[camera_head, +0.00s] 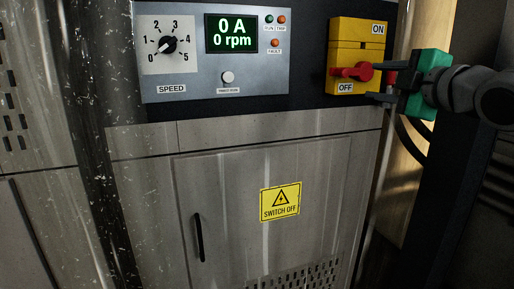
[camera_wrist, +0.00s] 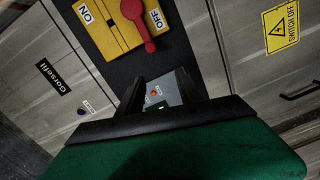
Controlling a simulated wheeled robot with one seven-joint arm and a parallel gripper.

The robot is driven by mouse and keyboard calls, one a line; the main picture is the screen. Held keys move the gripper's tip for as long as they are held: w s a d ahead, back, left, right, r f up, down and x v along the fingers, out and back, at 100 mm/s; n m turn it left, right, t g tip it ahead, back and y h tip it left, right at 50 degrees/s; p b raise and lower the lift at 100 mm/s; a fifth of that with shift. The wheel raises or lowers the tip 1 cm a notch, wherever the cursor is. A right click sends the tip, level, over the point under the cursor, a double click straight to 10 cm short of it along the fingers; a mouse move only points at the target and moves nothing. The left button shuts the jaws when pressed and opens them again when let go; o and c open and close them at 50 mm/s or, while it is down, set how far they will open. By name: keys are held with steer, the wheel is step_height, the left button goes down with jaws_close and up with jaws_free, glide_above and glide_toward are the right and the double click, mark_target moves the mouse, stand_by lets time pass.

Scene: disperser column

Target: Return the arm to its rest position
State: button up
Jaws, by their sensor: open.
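My gripper (camera_head: 384,88) is at the right of the head view, beside the yellow switch box (camera_head: 347,48). It has a green body and dark fingers. The wrist view shows the fingers (camera_wrist: 160,90) spread apart with nothing held between them. The red switch handle (camera_head: 352,72) lies roughly level, low on the box near the OFF label. In the wrist view the handle (camera_wrist: 138,24) is in full view, with a gap between it and the fingers.
The control panel (camera_head: 213,99) left of the switch shows 0 A and 0 rpm on its display (camera_head: 231,33). The speed knob (camera_head: 167,44) sits on it. A cabinet door (camera_head: 230,180) with a yellow SWITCH OFF sign (camera_head: 280,202) is below. A dark vertical post (camera_head: 95,140) stands left.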

steer(key=a+f+m+g+h+p, duration=0.3)
steer(key=a+f+m+g+p, duration=0.4)
steer(key=m+p, duration=0.6)
steer(key=s+a+f+m+g+h+p, duration=0.1)
steer(key=s+f+m+g+p, duration=0.4)
steer(key=s+f+p, duration=0.7)
steer(key=s+a+f+g, duration=0.1)
steer(key=s+f, duration=0.5)
steer(key=s, duration=0.1)
steer(key=shift+s+a+f+m+g+h, duration=0.2)
steer(key=shift+a+m+g+h, duration=0.1)
steer(key=shift+a+m+h, duration=0.1)
